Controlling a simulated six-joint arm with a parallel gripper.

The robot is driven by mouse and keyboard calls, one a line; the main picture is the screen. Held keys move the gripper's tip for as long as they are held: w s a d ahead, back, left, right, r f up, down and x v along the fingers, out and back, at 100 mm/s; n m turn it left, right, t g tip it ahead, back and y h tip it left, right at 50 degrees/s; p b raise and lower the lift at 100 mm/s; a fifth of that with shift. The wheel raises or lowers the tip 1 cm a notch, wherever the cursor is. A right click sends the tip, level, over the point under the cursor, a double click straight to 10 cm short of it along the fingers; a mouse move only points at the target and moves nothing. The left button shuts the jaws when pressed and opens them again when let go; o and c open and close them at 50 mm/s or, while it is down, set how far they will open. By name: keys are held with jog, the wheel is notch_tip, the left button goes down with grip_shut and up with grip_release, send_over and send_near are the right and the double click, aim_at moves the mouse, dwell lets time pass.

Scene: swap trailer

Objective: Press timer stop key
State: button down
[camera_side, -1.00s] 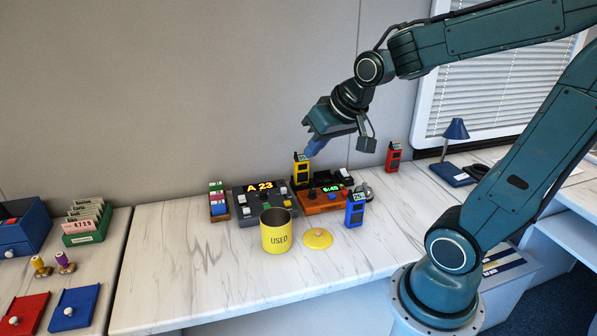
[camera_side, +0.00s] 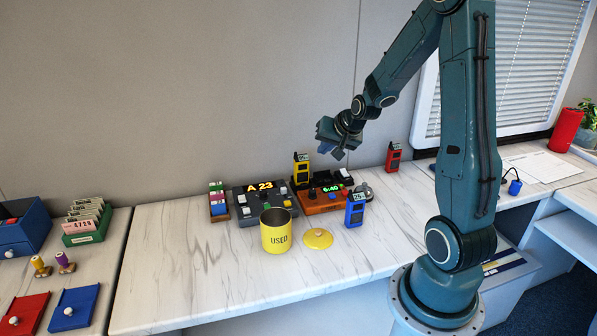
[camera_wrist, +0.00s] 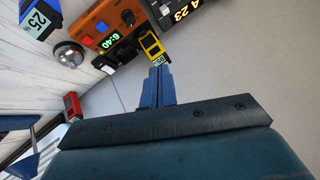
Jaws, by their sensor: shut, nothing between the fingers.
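The timer is an orange console (camera_side: 320,206) with a green display (camera_side: 331,189) reading 6:40, on the marble counter in the side view. In the wrist view the console (camera_wrist: 122,18) is at the top, with its display (camera_wrist: 107,43), a red key (camera_wrist: 101,27) and a blue key (camera_wrist: 88,41) beside it. I cannot tell which key is the stop key. My gripper (camera_side: 324,149) is in the air above and behind the timer, apart from it. In the wrist view its blue fingers (camera_wrist: 158,70) are shut and empty, pointing toward a yellow handset (camera_wrist: 151,46).
A grey console (camera_side: 257,211) reading A 23 stands left of the timer. The yellow handset (camera_side: 301,170), a blue handset (camera_side: 355,210) and a red handset (camera_side: 394,158) stand around it. A yellow USED can (camera_side: 276,237) and its lid (camera_side: 318,239) are in front. The counter's left part is clear.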

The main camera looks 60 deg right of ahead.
aim_at(345, 193)
jog(key=s+d+f+m+h, duration=0.2)
jog(key=s+d+f+m, duration=0.2)
jog(key=d+f, duration=0.4)
jog(key=d, duration=0.2)
jog(key=shift+d+m, duration=0.3)
jog(key=shift+d, duration=0.1)
jog(key=shift+f, duration=0.1)
jog(key=shift+f, duration=4.25)
jog(key=shift+f, duration=1)
jog(key=shift+r, duration=1)
jog(key=shift+r, duration=0.1)
